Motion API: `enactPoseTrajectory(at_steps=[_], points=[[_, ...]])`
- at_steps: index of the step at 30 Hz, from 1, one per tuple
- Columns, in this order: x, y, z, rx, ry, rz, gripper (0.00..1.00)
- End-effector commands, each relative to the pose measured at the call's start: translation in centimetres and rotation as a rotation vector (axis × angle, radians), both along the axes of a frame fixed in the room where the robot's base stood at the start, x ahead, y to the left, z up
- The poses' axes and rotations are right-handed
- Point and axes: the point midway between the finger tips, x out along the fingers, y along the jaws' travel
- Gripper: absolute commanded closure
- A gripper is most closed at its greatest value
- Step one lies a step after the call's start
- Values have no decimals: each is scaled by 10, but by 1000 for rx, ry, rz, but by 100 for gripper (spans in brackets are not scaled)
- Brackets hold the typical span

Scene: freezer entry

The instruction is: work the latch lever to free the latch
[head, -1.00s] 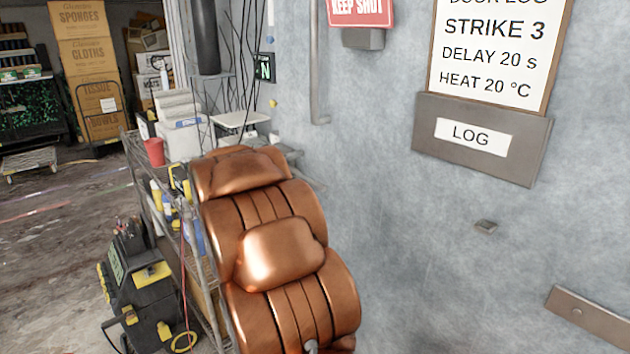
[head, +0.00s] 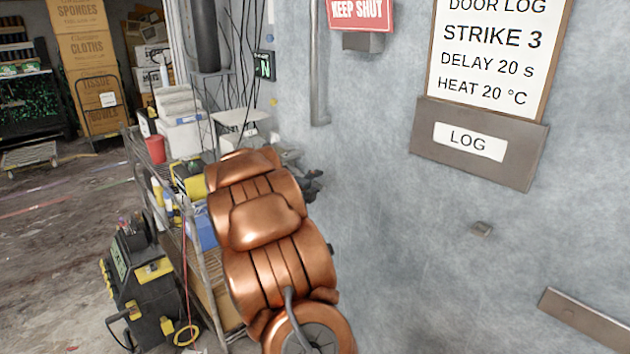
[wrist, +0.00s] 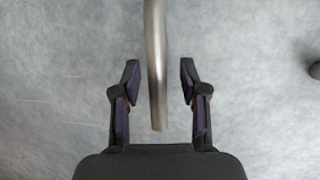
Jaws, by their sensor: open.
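In the wrist view a smooth grey metal bar (wrist: 157,60), which looks like the latch lever, comes down from the top edge and ends between the fingers. My gripper (wrist: 160,80) is open, with one finger on each side of the bar and a visible gap on both sides. Depth between bar and fingers is hard to judge. In the head view my gripper (head: 308,180) shows only in part, dark, past my copper arm near the wall. The latch itself is not clearly seen.
A grey vertical bar (head: 319,70) is on the pale wall above my gripper. A loaded wire shelf (head: 200,275) stands left of my arm. A dark knob (wrist: 316,70) is at right.

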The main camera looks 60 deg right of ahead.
Motion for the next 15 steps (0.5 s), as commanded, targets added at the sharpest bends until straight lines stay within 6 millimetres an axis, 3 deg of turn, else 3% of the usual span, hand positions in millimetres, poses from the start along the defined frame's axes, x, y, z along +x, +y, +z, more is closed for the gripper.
enactPoseTrajectory(at_steps=[11, 15], points=[[1, -3, -1, 1, 0, 1, 57], [1, -3, -1, 1, 0, 1, 70]])
